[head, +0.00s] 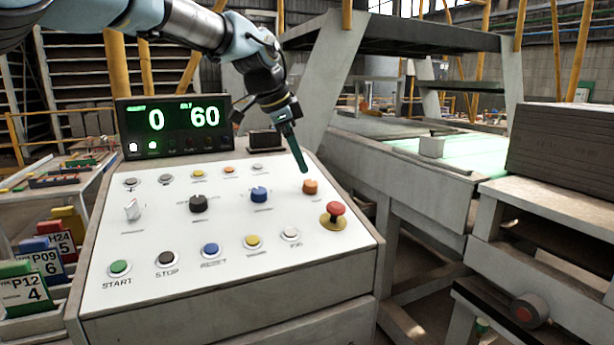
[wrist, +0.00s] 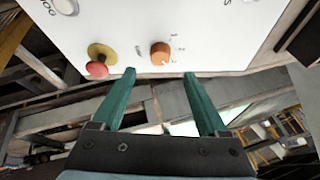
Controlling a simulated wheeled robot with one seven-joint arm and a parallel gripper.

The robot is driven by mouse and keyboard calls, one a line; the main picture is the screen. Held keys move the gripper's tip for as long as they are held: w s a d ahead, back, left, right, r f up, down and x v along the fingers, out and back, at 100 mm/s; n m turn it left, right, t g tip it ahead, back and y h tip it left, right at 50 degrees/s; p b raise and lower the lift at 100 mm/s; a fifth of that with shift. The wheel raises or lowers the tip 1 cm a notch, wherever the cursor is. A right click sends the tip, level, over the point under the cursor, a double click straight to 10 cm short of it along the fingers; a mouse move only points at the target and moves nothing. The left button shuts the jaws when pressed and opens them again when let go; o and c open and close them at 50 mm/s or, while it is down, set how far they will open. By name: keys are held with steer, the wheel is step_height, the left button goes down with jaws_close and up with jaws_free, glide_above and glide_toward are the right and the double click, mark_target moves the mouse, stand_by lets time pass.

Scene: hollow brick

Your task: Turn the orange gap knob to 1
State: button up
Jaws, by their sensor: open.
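The orange gap knob (head: 310,187) sits at the right side of the white sloped control panel (head: 150,250), above the red emergency button. In the wrist view the orange knob (wrist: 160,53) shows with several small numerals beside it. Which numeral it points to is hard to tell. My gripper (head: 303,170) has green fingers and is just above and behind the knob in the head view. In the wrist view my gripper (wrist: 160,74) is open and empty, and the knob lies beyond the fingertips, between their lines. I cannot see contact.
A red mushroom button (head: 335,209) on a yellow base stands close to the knob. A blue knob (head: 260,194) and a black knob (head: 198,203) are to the left. A display (head: 175,125) reading 0 and 60 stands behind the panel.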

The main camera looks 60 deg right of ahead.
mark_target(310, 183)
steer(key=p+x, duration=0.2)
steer(key=x, duration=0.5)
steer(key=shift+d+f, duration=0.15)
steer(key=shift+f, duration=0.15)
steer(key=shift+s, duration=0.1)
jaws_close()
